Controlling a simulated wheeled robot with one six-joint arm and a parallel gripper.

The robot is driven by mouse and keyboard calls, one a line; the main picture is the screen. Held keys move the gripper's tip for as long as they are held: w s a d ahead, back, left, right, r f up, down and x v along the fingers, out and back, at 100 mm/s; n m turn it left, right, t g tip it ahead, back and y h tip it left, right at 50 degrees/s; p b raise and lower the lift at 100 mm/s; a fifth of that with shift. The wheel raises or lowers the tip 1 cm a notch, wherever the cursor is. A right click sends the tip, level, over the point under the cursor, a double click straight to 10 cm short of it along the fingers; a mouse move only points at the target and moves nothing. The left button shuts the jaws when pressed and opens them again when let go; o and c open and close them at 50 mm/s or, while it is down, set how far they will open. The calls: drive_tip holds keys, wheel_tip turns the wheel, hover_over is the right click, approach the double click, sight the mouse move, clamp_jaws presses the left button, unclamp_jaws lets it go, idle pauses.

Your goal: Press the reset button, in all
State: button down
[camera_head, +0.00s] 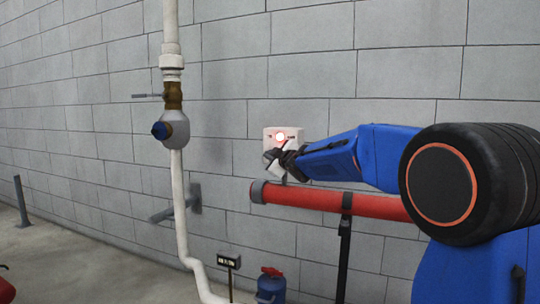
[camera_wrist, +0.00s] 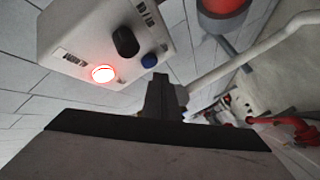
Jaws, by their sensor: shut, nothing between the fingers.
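A small white control box (camera_head: 297,132) is fixed to the block wall, with a glowing red light (camera_head: 280,137) on its face. The box (camera_wrist: 85,28) fills the upper left of the wrist view. There it shows the lit red light (camera_wrist: 103,74), a black knob (camera_wrist: 125,41) and a small blue button (camera_wrist: 149,60). The labels are too small to read, so I cannot tell which part is marked reset. My gripper (camera_head: 272,160) is shut and empty, in front of the box's lower part. In the wrist view its fingers (camera_wrist: 165,92) point up close to the blue button; contact cannot be told.
A red pipe (camera_head: 330,200) runs horizontally just below my arm, on a black post (camera_head: 343,260). A white vertical pipe (camera_head: 178,190) with a brass valve (camera_head: 173,95) stands to the left. A blue canister (camera_head: 271,286) and a small black sign (camera_head: 229,261) are low down.

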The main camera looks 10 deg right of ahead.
drive_tip(key=shift+w+d, duration=0.15)
idle(0.7)
drive_tip(key=shift+w+d, duration=0.2)
drive_tip(key=shift+w, duration=0.05)
drive_tip(key=shift+w+d, duration=0.25)
drive_tip(key=shift+w, duration=0.1)
idle(1.0)
drive_tip(key=shift+s+a, duration=0.1)
drive_tip(key=shift+s, duration=0.05)
drive_tip(key=shift+s+a, duration=0.4)
drive_tip(key=shift+s, duration=0.15)
idle(0.4)
drive_tip(key=s+a, duration=0.1)
drive_tip(key=s, duration=0.1)
drive_tip(key=s+a, duration=0.2)
drive_tip(key=shift+f, duration=0.1)
idle(0.8)
